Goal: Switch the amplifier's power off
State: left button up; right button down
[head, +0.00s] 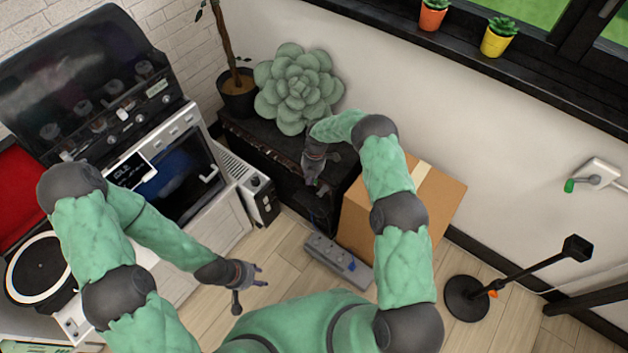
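A black box-like unit (262,146) stands against the wall with a plant on top; it may be the amplifier, but I cannot tell for sure. No power switch can be made out on it. My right gripper (322,172) is in front of this unit, fingers apart and empty, and hides part of its front. I cannot tell whether it touches the unit. My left gripper (250,286) is over the wooden floor, lower in the picture, with its fingers apart and nothing between them.
A cardboard box (438,205) stands right of the black unit. A grey strip-like device (325,252) lies on the floor before it. A white heater-like unit (258,196) and an oven-like machine (190,190) stand left. A black stand (467,298) is at right.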

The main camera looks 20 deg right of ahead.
notch_tip(320, 180, up, 7)
jog(key=w+d+p, duration=0.1)
jog(key=w+d, duration=0.1)
jog(key=shift+w+d, duration=0.3)
dwell(0.3)
jog(key=s+a+f+m+y, duration=0.1)
jog(key=s+a+f+m, duration=0.2)
jog(key=s+m, duration=0.35)
jog(key=s+a+f+m+y, duration=0.1)
jog(key=s+a+f+m, duration=0.15)
jog(key=s+m, duration=0.45)
jog(key=s+a+r+m+t, duration=0.1)
jog(key=s+r+m, duration=0.1)
jog(key=s+m, duration=0.5)
jog(key=s+a+r+m, duration=0.1)
jog(key=s+a+m, duration=0.1)
jog(key=s+m, duration=0.5)
jog(key=s, duration=0.6)
jog(key=shift+s+a+r+t, duration=0.15)
jog(key=shift+s+r+t, duration=0.2)
jog(key=shift+r+t, duration=0.05)
